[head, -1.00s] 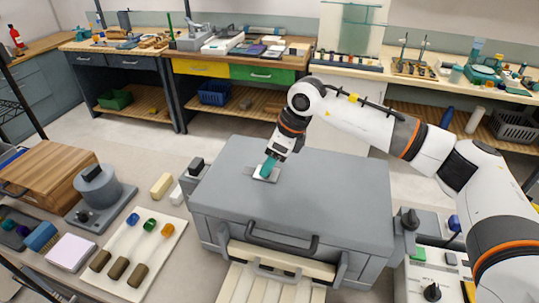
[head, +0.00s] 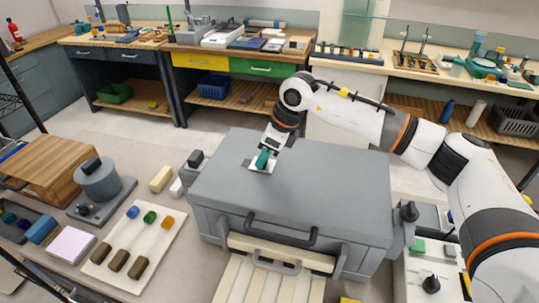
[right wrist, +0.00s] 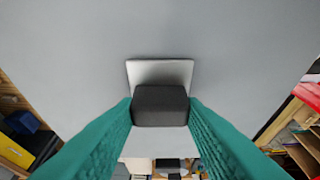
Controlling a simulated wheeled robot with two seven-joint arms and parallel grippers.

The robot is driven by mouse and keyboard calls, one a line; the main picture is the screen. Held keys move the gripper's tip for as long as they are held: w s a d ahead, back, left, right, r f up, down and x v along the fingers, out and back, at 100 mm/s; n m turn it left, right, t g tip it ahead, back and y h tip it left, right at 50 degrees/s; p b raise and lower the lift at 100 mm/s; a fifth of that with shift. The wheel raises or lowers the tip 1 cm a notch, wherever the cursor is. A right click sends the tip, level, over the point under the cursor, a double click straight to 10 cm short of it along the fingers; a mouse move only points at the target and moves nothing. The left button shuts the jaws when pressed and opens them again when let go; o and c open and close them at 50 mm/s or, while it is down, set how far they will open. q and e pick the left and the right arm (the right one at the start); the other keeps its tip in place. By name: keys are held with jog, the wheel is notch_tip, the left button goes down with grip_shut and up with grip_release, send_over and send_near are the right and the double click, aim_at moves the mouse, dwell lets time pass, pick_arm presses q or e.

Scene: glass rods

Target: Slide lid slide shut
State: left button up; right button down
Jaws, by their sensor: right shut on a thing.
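A big grey box with a flat grey lid (head: 330,180) stands in the middle of the bench in the head view. A small light metal slide plate (head: 261,168) lies on the lid's top, left of its middle. The plate (right wrist: 160,70) carries a dark grey block-shaped knob (right wrist: 160,106) in the right wrist view. My right gripper (head: 263,159) has its teal fingers on both sides of the knob and is shut on it. The fingers hide the knob in the head view, and I cannot tell whether an opening under the plate is covered. My left gripper is not in view.
A dark bar handle (head: 281,236) runs along the box's front. To the left are a white tray (head: 165,225) with coloured pieces, a grey round device (head: 98,182) and a wooden box (head: 48,165). A control panel (head: 428,270) stands at right. The lid's right half is clear.

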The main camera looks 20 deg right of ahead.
aim_at(242, 162)
jog(key=w+a+b, duration=0.2)
jog(key=a, duration=0.1)
jog(key=shift+w+a, duration=0.25)
jog(key=shift+s+r, duration=0.1)
jog(key=c, duration=1.3)
grip_release()
jog(key=o, duration=0.4)
jog(key=shift+a, duration=0.1)
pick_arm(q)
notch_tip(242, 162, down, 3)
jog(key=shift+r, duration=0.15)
pick_arm(e)
jog(key=shift+d+r, duration=0.25)
pick_arm(q)
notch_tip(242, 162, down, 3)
jog(key=b, duration=0.2)
jog(key=shift+b, duration=0.3)
pick_arm(e)
jog(key=v, duration=1.1)
jog(key=shift+a+r, duration=0.1)
jog(key=shift+r, duration=0.1)
